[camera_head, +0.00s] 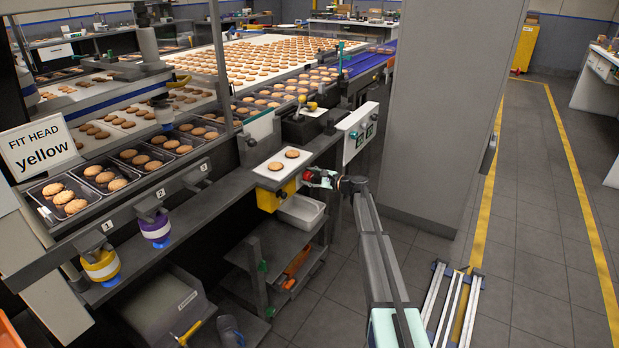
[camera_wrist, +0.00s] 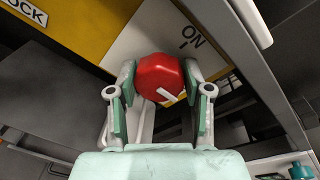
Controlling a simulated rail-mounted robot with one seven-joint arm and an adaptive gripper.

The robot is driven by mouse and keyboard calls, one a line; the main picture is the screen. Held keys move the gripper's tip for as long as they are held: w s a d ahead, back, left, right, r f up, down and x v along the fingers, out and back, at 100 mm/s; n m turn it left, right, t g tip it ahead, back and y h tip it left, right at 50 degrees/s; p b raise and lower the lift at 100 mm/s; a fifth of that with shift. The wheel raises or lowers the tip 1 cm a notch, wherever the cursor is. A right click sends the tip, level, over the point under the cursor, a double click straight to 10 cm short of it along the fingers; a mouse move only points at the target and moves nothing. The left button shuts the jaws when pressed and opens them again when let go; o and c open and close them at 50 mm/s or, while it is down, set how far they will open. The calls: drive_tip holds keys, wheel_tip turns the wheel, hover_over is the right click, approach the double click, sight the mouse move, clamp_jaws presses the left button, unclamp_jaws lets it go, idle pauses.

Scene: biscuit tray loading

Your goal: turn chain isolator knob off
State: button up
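The red isolator knob (camera_wrist: 160,77) sits in the wrist view between the two fingers of my gripper (camera_wrist: 160,85). The green pads reach its left and right sides and appear to touch it. A white mark shows on the knob's lower right part. A pale plate marked "ON" (camera_wrist: 192,38) lies behind the knob, with the word to its upper right. In the head view my gripper (camera_head: 318,180) is at the right of the yellow box (camera_head: 268,200), with a bit of red at its tip. No "OFF" word is readable.
A yellow panel with a sign ending "LOCK" (camera_wrist: 28,11) is at upper left in the wrist view. In the head view a white plate with two biscuits (camera_head: 261,170) sits above the box, and a grey bin (camera_head: 300,211) is just below. A switch panel (camera_head: 358,132) stands behind.

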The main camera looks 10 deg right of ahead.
drive_tip(key=shift+o, duration=1.4)
drive_tip(key=shift+a, duration=0.1)
drive_tip(key=v, duration=1.2)
drive_tip(key=shift+n, duration=0.3)
